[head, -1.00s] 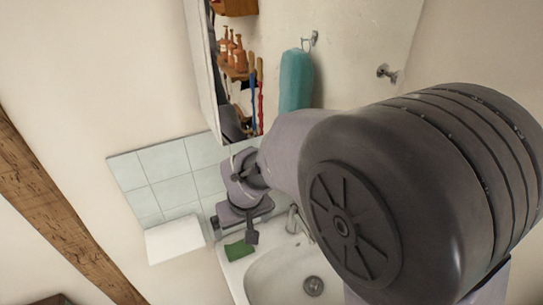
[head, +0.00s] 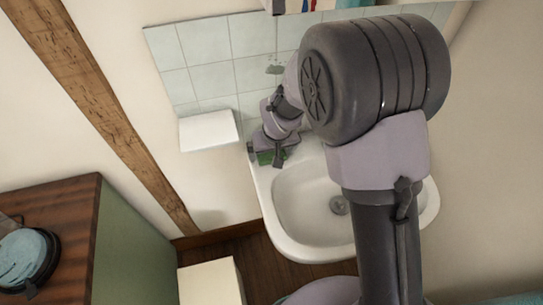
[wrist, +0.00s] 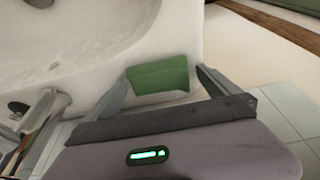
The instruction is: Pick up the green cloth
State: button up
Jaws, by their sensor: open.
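The green cloth (wrist: 158,76) lies on the white rim of the washbasin, seen between my gripper's fingers in the wrist view. In the head view only a little of the cloth (head: 265,158) shows, mostly hidden by my gripper. My gripper (wrist: 160,85) is open, with one finger to each side of the cloth. It also shows at the basin's back left corner in the head view (head: 266,161). I see no clear contact between the fingers and the cloth.
The washbasin (head: 292,240) has an open bowl to the right of the cloth. A white shelf (head: 208,131) sticks out from the tiled wall (head: 200,85) to the left. A green-sided cabinet (head: 135,245) stands at lower left. A tap (wrist: 42,105) shows in the wrist view.

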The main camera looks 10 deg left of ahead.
jog(key=c, duration=1.5)
jog(key=shift+r, duration=0.2)
